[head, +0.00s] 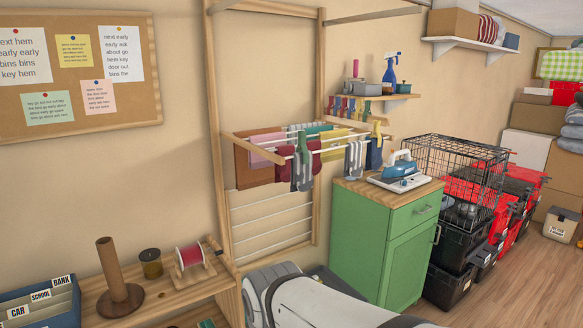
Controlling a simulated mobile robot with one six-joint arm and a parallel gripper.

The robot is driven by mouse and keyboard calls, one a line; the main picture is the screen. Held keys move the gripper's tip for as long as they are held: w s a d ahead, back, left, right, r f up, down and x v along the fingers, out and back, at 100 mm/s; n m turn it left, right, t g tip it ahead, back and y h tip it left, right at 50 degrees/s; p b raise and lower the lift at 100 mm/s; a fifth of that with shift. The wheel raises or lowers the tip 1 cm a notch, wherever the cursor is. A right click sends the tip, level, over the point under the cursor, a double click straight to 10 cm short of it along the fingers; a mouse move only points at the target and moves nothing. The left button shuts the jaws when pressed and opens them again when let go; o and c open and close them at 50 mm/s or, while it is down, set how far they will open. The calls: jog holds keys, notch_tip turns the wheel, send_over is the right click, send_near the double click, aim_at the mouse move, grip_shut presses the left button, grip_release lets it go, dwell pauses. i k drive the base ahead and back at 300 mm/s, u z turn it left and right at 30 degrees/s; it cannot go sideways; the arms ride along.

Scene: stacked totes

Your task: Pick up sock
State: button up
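Several small cloth pieces hang from the wooden wall drying rack (318,120). Farther right hang a grey striped piece (354,160) and a dark blue piece (374,153). They overlap and are small in the head view, so I cannot tell for sure which are socks. My gripper is not in view. A white and dark part, which seems to be my own body, shows at the bottom centre.
A green cabinet (366,243) stands right of the rack with an iron (399,168) on top. A wire crate (455,170) sits on black totes (450,284). A wooden shelf (170,295) with a thread spool (189,257) is at lower left. Open floor (528,285) lies at right.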

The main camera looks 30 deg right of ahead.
aim_at(352, 164)
jog(key=u, duration=0.05)
jog(key=k, duration=0.6)
jog(key=z, duration=1.4)
jog(key=i, duration=1.65)
jog(key=z, duration=0.05)
